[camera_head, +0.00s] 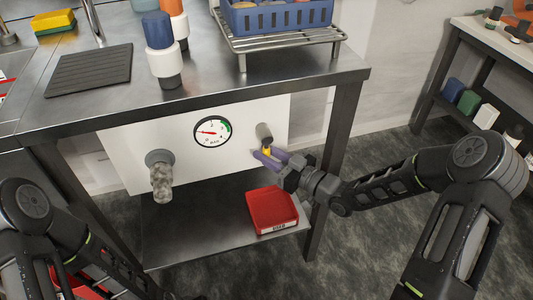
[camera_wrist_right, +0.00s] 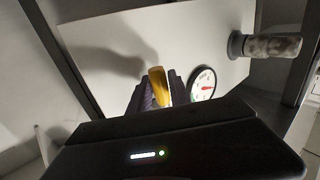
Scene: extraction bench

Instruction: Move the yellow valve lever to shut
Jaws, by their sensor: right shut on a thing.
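A round gauge (camera_head: 212,131) is left of the valve, with a red needle pointing left. My left arm shows at the lower left, but its gripper is not visible.
A red tray (camera_head: 272,210) stands on the lower shelf (camera_head: 190,235). The bench's right leg (camera_head: 335,160) is close to my right forearm. A blue crate (camera_head: 275,17) stands on a rack above.

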